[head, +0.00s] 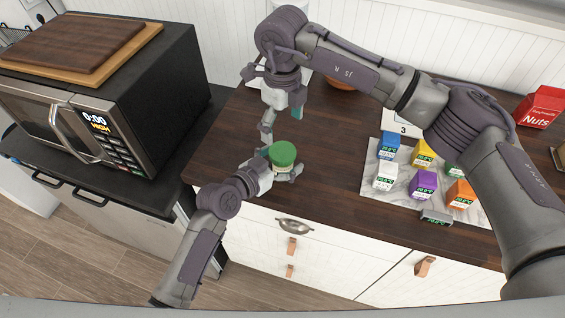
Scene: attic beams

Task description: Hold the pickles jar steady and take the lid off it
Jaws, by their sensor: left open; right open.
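The pickles jar (280,170) stands on the dark wooden counter near its front edge, with its green lid (282,153) on top. My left gripper (277,168) reaches in from the front left, with its open fingers around the jar's body; whether they touch the glass I cannot tell. My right gripper (282,122) points down from above, just behind the lid in the picture. Most of the jar's body is hidden by the lid and my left gripper.
A black microwave (110,100) with wooden boards (80,45) on top stands at left. A marble board (378,178) with several small colored cartons lies at right. A red nuts package (540,106) is at far right. Bare counter lies between jar and marble board.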

